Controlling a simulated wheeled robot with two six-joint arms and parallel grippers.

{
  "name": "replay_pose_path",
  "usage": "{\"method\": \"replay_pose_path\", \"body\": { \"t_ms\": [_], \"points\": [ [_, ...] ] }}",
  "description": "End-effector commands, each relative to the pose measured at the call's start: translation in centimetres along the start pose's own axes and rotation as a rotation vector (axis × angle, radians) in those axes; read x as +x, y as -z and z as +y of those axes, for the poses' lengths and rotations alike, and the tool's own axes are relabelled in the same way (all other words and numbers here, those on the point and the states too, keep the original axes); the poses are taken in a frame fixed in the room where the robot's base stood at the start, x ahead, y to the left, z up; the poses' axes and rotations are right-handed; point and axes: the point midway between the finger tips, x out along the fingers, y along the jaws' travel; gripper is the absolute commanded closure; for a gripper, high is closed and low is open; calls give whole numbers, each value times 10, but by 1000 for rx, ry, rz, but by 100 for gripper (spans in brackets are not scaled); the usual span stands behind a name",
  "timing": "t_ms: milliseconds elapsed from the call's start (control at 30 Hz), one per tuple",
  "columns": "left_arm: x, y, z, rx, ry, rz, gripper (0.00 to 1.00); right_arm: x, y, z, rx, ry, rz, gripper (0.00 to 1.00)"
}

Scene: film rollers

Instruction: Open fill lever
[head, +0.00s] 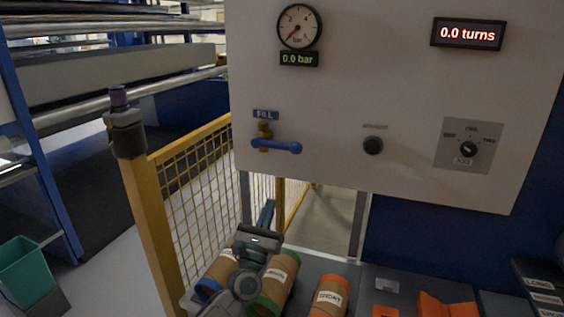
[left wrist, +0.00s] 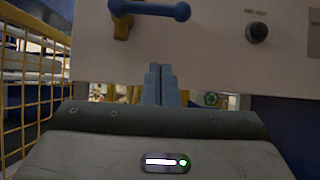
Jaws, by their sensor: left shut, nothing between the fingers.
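The fill lever (head: 276,146) is a blue handle on a brass valve, below a blue FILL label (head: 265,114) on the white panel. It lies roughly horizontal, pointing right. It also shows at the top of the left wrist view (left wrist: 150,9). My left gripper (head: 267,205) is below the lever, pointing up toward the panel, apart from it. In the left wrist view its blue fingers (left wrist: 160,84) are together with nothing between them. My right gripper does not show. The gauge (head: 299,27) and its display (head: 299,58) reading 0.0 bar are above the lever.
A black knob (head: 373,145) and a selector switch (head: 467,148) are right of the lever. A turns display (head: 468,33) reads 0.0. Several cardboard rolls (head: 329,297) lie below, close to my left arm. A yellow mesh fence (head: 190,160) stands to the left.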

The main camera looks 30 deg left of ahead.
Motion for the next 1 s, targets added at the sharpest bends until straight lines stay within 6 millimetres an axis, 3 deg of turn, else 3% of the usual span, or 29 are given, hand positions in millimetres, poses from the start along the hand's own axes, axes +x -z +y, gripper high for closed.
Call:
{"method": "replay_pose_path", "body": {
  "t_ms": [267, 467, 767, 1000],
  "points": [
    [6, -1, 0, 3, 1, 0, 100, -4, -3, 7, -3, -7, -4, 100],
    [39, -4, -1, 4, 1, -1, 100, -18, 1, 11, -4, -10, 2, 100],
    [105, -4, -1, 5, 0, -1, 100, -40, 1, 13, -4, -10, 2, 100],
    [123, -24, -1, 5, 2, 1, 100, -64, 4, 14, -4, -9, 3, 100]
  ]
}}
